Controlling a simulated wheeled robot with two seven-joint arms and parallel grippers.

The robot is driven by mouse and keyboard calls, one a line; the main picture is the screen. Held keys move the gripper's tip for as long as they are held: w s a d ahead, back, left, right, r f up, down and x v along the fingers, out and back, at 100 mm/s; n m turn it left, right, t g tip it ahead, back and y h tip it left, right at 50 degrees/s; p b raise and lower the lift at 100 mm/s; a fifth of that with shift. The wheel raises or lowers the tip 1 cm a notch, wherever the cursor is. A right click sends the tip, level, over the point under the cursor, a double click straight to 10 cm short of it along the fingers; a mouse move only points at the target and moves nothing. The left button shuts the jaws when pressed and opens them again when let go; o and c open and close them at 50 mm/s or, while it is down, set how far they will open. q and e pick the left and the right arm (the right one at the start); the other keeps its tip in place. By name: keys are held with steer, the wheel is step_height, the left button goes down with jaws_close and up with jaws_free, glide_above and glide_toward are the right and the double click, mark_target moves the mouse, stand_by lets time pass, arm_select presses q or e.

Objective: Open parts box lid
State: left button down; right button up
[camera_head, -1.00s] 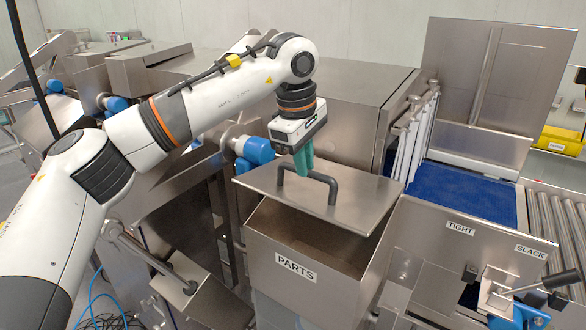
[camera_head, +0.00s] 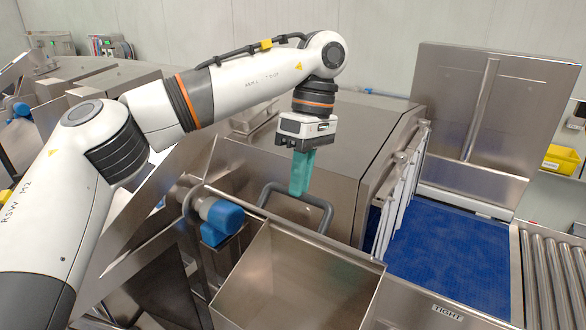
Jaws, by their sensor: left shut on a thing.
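The steel parts box (camera_head: 240,290) is at the bottom centre, with its front cut off by the picture edge. Its lid (camera_head: 350,252) is swung up and back, seen close to edge-on, so the box is open. The dark lid handle (camera_head: 325,212) stands on the lid's far side. My left gripper (camera_head: 299,190) has its green fingers shut on the top bar of this handle, above and behind the box. My right gripper is not in view.
A blue motor (camera_head: 221,219) is close to the left of the lid. A steel tunnel housing (camera_head: 350,130) is behind it. White strip curtains (camera_head: 392,205) and a blue conveyor belt (camera_head: 448,255) lie to the right, then rollers (camera_head: 550,275).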

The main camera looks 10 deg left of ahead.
arm_select(q)
steer(key=shift+w+d+f, duration=0.2)
steer(key=shift+w+f, duration=0.2)
steer(key=shift+f, duration=0.1)
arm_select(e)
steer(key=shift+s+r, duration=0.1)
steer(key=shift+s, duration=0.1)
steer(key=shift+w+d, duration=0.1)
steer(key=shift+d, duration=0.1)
arm_select(q)
steer(key=c, duration=1.6)
jaws_free()
steer(key=shift+w+f+g, duration=0.1)
steer(key=shift+w+g, duration=0.05)
steer(key=shift+g, duration=0.15)
steer(key=shift+c, duration=0.2)
steer(key=shift+o, duration=1.2)
steer(key=shift+w+d+f, duration=0.1)
steer(key=shift+w+d, duration=0.1)
steer(key=shift+w, duration=0.2)
steer(key=shift+w+d, duration=0.15)
steer(key=shift+w, duration=0.15)
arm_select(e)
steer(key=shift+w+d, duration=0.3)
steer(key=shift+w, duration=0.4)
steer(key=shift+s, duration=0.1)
